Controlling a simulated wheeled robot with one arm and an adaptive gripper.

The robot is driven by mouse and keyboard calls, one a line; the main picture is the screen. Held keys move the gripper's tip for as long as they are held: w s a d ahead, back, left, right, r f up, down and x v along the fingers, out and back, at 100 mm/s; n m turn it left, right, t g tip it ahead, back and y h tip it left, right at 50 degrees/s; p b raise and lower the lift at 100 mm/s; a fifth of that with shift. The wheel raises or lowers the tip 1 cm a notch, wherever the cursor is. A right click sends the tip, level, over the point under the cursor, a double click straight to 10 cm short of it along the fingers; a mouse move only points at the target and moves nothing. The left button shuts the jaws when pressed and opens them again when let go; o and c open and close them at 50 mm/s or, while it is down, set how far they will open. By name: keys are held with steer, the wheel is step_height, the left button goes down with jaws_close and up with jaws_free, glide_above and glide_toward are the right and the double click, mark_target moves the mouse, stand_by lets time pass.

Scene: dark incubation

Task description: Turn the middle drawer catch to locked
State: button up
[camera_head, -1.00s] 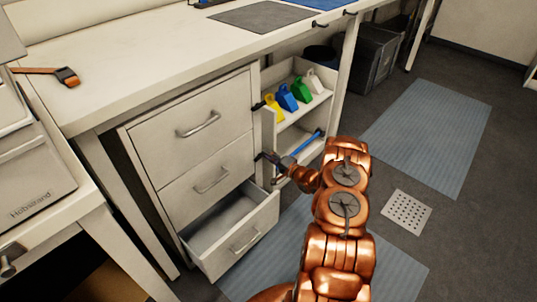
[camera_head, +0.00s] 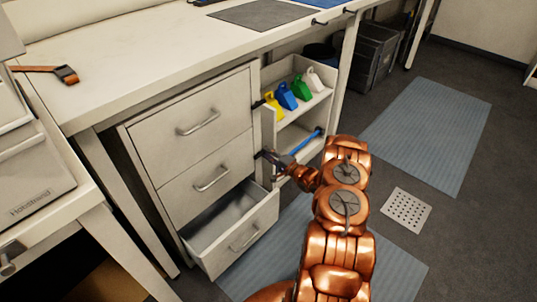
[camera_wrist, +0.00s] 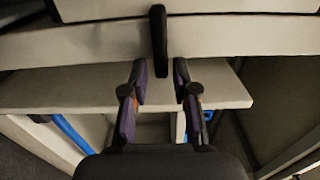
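The middle drawer (camera_head: 175,199) of the white cabinet is closed, with a bar handle (camera_head: 212,178) on its front. Its black catch (camera_wrist: 159,38) shows in the wrist view as a narrow bar running up and down the picture at the drawer edge. My gripper (camera_wrist: 160,70) is open. Its two fingertips stand on either side of the catch's near end, with a visible gap on each side. In the head view my gripper (camera_head: 274,160) is at the cabinet's right edge, beside the middle drawer, and largely covers the catch there.
The bottom drawer (camera_head: 205,268) is pulled out and the top drawer (camera_head: 165,140) is closed. Another black catch (camera_head: 258,104) sits beside the top drawer. Right of the cabinet, a shelf unit (camera_head: 300,118) holds several coloured bottles and a blue bar. Floor to the right is mostly clear.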

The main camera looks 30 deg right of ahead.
steer(key=shift+o, duration=0.6)
steer(key=shift+s+d, duration=0.1)
steer(key=v, duration=1.1)
steer(key=shift+s, duration=0.4)
steer(key=shift+d, duration=0.1)
